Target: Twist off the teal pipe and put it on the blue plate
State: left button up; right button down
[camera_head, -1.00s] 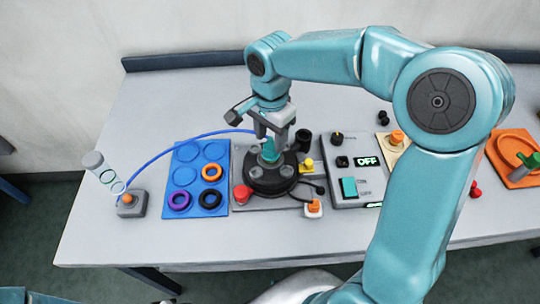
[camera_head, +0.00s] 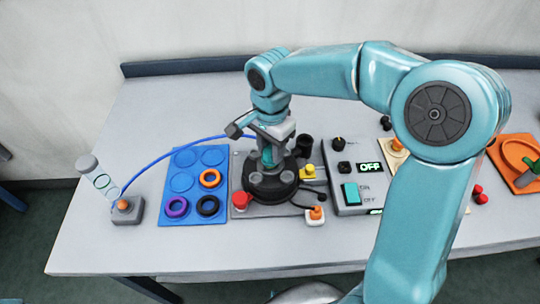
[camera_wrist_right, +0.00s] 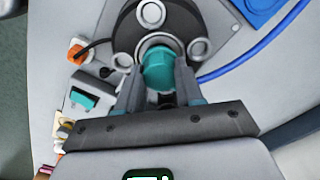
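The teal pipe (camera_head: 267,157) stands in the round black fixture (camera_head: 268,184) at the middle of the table. In the right wrist view, its teal top (camera_wrist_right: 160,72) lies between my right gripper's fingers (camera_wrist_right: 160,85). One finger is on each side, close against it; whether they press on it is not clear. In the head view my right gripper (camera_head: 267,150) points down over the fixture and partly hides the pipe. The blue plate (camera_head: 183,189) lies left of the fixture, with round recesses and orange, purple and black rings. My left gripper is not in view.
A grey control box (camera_head: 347,188) with a lit OFF display stands right of the fixture. A red knob (camera_head: 241,199) and a yellow knob (camera_head: 309,171) flank the fixture. A blue hose (camera_head: 165,151) runs behind the blue plate. An orange plate (camera_head: 520,180) lies far right.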

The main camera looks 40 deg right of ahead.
jog(key=shift+n, duration=1.6)
jog(key=shift+n+p, duration=0.4)
jog(key=shift+n, duration=0.4)
jog(key=shift+n, duration=0.3)
grip_release()
jog(key=shift+r, duration=0.1)
